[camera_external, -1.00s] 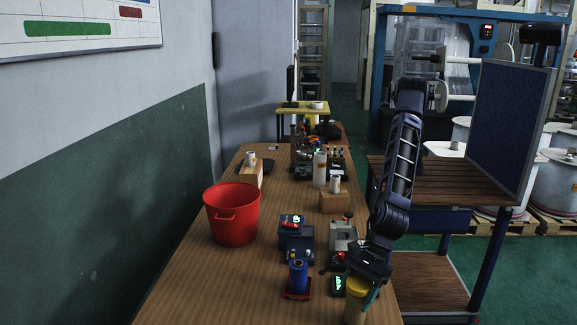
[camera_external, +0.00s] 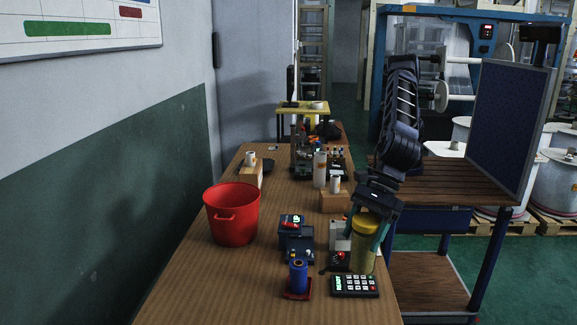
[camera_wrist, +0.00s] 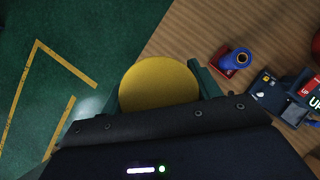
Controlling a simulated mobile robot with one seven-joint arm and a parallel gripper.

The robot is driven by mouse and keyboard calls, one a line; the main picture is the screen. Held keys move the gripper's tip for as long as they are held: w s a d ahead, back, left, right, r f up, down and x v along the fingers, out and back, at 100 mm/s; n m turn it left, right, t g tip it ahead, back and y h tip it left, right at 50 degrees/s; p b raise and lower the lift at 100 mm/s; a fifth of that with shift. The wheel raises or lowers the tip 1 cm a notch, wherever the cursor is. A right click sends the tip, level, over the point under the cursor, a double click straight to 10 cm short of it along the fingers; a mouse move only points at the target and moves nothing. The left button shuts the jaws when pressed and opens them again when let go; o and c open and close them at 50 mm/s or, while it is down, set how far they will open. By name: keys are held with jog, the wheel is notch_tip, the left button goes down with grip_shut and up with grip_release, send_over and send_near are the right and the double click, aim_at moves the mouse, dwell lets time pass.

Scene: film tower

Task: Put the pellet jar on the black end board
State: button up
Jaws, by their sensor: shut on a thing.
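The pellet jar (camera_external: 363,252) is a tall yellowish jar with a yellow lid. My gripper (camera_external: 366,228) is shut on it near the top, with a teal finger on each side. The jar is upright at the table's right edge, behind the keypad; it seems raised off the table. In the wrist view the round yellow lid (camera_wrist: 158,84) sits between the fingers, and the jar's body is hidden below it.
A red bucket (camera_external: 232,215) stands at the left. A blue spool (camera_external: 298,275) on a red base, a keypad (camera_external: 355,286) and dark devices (camera_external: 296,235) are close by. Wooden blocks (camera_external: 335,202) and a white cylinder (camera_external: 320,168) stand farther back. The front left of the table is clear.

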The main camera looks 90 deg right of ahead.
jog(key=shift+r, duration=0.5)
jog(key=w+d+m+t+h, duration=0.1)
jog(key=w+d, duration=0.3)
jog(key=w, duration=0.3)
jog(key=w+d+m, duration=0.1)
jog(key=w+d, duration=0.4)
jog(key=w, duration=0.2)
jog(key=w+d+r+m+h, duration=0.1)
jog(key=w+d+m, duration=0.2)
jog(key=w+d, duration=0.75)
jog(key=w+d+m+h, duration=0.2)
jog(key=w+d, duration=0.6)
jog(key=d, duration=0.6)
jog(key=w+d+r+m+h, duration=0.1)
jog(key=w+d+m, duration=0.2)
jog(key=w+d, duration=0.8)
jog(key=w+d+m+h, duration=0.1)
jog(key=w+d+m, duration=0.2)
jog(key=d, duration=1.4)
jog(key=w+d+m+h, duration=0.2)
jog(key=d, duration=1.5)
jog(key=s+d+r+m+g+h, duration=0.1)
jog(key=s+d+m, duration=0.15)
jog(key=d, duration=1.15)
jog(key=s+d+m+g+h, duration=0.1)
jog(key=s+d+m, duration=0.15)
jog(key=d, duration=1.25)
notch_tip(320, 180, down, 20)
jog(key=shift+w+r, duration=0.15)
